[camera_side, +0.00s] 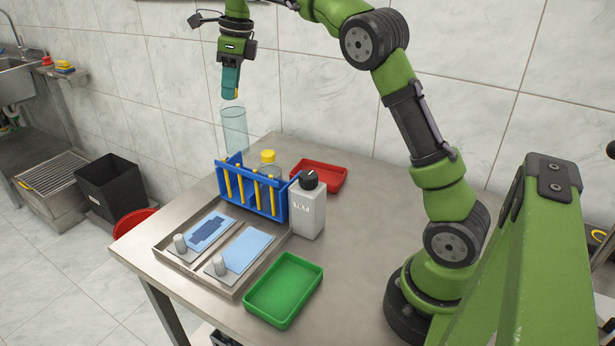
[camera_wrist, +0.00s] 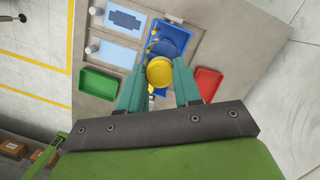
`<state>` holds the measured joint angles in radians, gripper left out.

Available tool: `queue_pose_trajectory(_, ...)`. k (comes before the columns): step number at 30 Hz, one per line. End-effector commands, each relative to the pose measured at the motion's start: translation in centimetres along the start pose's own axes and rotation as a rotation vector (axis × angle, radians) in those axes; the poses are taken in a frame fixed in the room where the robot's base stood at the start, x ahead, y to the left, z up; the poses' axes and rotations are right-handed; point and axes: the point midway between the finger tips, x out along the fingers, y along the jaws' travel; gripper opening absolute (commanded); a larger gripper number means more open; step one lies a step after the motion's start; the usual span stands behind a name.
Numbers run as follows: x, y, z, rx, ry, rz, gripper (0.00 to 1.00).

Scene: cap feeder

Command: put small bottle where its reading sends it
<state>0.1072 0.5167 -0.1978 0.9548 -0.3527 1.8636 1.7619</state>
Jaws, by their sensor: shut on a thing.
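My gripper (camera_side: 235,94) hangs high above the far left of the table. In the wrist view, its teal fingers (camera_wrist: 160,80) are shut on a yellow round thing (camera_wrist: 159,72). Only a bit of yellow shows at the fingertips in the side view, and I cannot tell whether a body hangs below it. A clear cylinder (camera_side: 234,130) is just under the fingertips, apart from them. A red tray (camera_side: 334,184) lies at the back and a green tray (camera_side: 262,309) at the front.
A white bottle with a black cap (camera_side: 309,207) stands right of the rack; its label is too small to read. A metal tray (camera_side: 237,287) holds two pale-blue pads with grey knobs. A black bin (camera_side: 110,185) is on the floor.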

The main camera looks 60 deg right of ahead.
Motion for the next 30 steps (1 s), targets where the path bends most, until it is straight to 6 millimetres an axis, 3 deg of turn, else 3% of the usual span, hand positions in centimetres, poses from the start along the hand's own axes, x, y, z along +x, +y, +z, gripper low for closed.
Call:
queue_pose_trajectory(16, -0.8, 0.0, 0.2, -0.001, -0.002, -0.002, 0.06)
queue_pose_trajectory(30, -4.8, -0.1, 1.0, -0.001, -0.001, -0.003, 0.06)
